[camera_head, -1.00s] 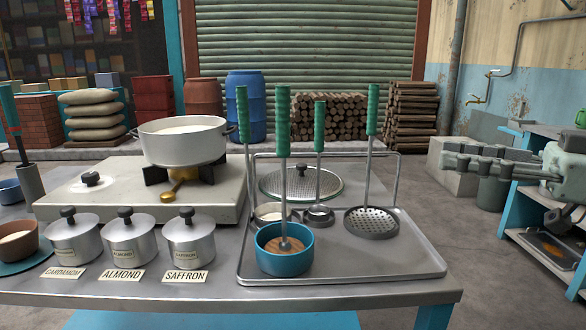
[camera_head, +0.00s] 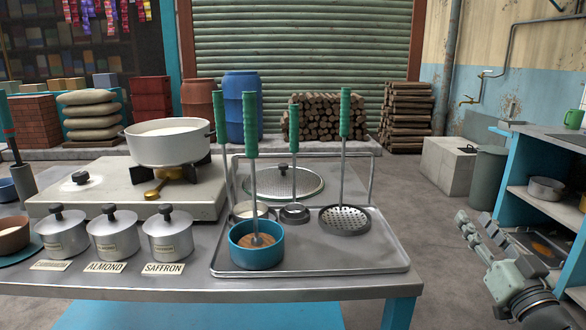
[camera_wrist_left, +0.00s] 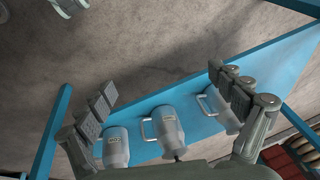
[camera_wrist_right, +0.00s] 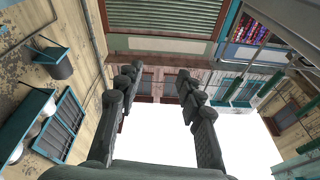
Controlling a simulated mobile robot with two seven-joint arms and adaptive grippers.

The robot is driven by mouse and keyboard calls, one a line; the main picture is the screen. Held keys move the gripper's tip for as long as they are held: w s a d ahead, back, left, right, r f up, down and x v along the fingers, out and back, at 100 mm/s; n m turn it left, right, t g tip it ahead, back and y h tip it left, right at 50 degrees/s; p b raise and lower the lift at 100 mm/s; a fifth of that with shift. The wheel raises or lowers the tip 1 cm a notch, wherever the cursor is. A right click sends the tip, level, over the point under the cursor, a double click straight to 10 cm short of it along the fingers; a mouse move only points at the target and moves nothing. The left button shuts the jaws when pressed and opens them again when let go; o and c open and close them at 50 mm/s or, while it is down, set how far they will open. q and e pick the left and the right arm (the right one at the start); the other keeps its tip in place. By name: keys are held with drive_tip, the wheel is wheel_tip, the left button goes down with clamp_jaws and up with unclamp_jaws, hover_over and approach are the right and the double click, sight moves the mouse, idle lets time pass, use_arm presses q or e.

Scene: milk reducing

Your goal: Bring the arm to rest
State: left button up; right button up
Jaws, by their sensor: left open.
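My right gripper (camera_head: 474,232) is at the lower right of the head view, beside the table's right end and clear of it. In the right wrist view its two fingers (camera_wrist_right: 159,78) stand apart with nothing between them. My left gripper (camera_wrist_left: 162,86) shows only in the left wrist view; its fingers are wide apart and hold nothing. Beyond and between them, grey metal mugs (camera_wrist_left: 162,130) stand on a blue surface. The left gripper is outside the head view.
The metal table (camera_head: 330,289) carries a stove with a white pot (camera_head: 168,143), lidded canisters (camera_head: 112,234), and a tray (camera_head: 385,262) with a blue bowl (camera_head: 256,254) and green-handled tools. Blue shelving (camera_head: 550,178) stands at the right. Bare floor lies between table and shelving.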

drive_tip(key=s+d+f+m+g+h, duration=0.15)
drive_tip(key=s+f+g, duration=0.25)
drive_tip(key=f, duration=0.9)
drive_tip(key=s+f+g+h, duration=0.3)
drive_tip(key=s+f+g, duration=0.15)
drive_tip(key=f, duration=0.75)
use_arm(q)
drive_tip(key=f, duration=0.1)
drive_tip(key=f+p, duration=0.1)
drive_tip(key=f, duration=0.1)
drive_tip(key=shift+s+d, duration=0.15)
drive_tip(key=shift+d, duration=0.05)
use_arm(e)
drive_tip(key=s+a+f+n+g, duration=0.1)
drive_tip(key=s+a+f+g, duration=0.2)
drive_tip(key=s+f, duration=0.2)
drive_tip(key=s+a+f+n+g+y, duration=0.1)
drive_tip(key=s+a+f+g, duration=0.1)
drive_tip(key=s+f, duration=0.4)
drive_tip(key=s+a+f+n+g+y, duration=0.1)
drive_tip(key=s+a+f+n+g, duration=0.1)
drive_tip(key=s, duration=0.5)
wheel_tip(320, 180, down, 4)
drive_tip(key=shift+s+a+r+g, duration=0.2)
drive_tip(key=shift+a+g, duration=0.65)
drive_tip(key=shift+a, duration=0.25)
